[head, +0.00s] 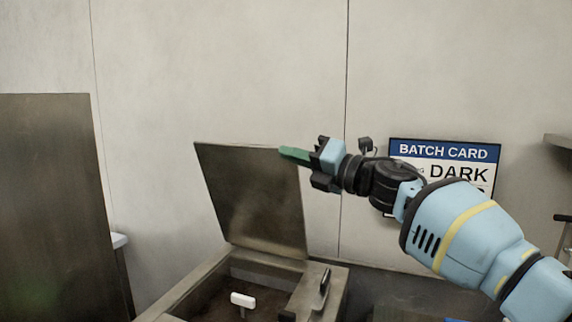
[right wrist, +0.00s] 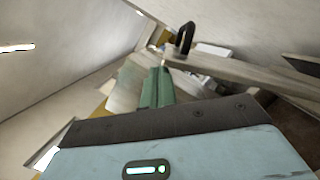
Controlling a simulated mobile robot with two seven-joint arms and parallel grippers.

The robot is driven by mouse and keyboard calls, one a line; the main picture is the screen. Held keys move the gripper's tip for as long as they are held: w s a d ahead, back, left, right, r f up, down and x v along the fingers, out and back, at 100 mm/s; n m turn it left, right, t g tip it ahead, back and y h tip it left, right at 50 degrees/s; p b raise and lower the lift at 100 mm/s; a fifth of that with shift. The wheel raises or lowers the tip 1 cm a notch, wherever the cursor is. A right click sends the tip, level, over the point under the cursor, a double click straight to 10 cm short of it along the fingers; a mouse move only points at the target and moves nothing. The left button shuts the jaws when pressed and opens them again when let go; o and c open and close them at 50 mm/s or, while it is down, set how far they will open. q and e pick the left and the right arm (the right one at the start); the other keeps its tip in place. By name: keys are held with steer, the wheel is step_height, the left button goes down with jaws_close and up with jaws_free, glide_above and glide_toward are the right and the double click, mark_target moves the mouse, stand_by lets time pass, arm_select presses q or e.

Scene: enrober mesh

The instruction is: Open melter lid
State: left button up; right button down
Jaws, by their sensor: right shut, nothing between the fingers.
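The melter lid (head: 250,200) is a brown-grey metal panel. It stands raised, leaning slightly back, at the rear of the open melter (head: 185,300) in the head view. My right gripper (head: 284,152) is at the lid's upper right corner, in front of it in the picture; I cannot tell whether it touches. Its green fingers are shut with nothing between them, and they also show in the right wrist view (right wrist: 157,88). The melter's opening is uncovered, with a dark inside. My left gripper is not in view.
A white-headed tool (head: 243,300) stands in the melter opening. A batch card reading DARK (head: 440,152) hangs on the wall behind my right arm. A tall metal panel (head: 55,210) stands at the left.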

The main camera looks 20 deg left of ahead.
steer(key=shift+w+r, duration=0.25)
steer(key=shift+w, duration=0.05)
steer(key=shift+d, duration=0.15)
stand_by(0.3)
steer(key=v, duration=0.7)
steer(key=shift+d+p, duration=0.25)
steer(key=shift+p, duration=0.15)
steer(key=shift+s+f, duration=0.15)
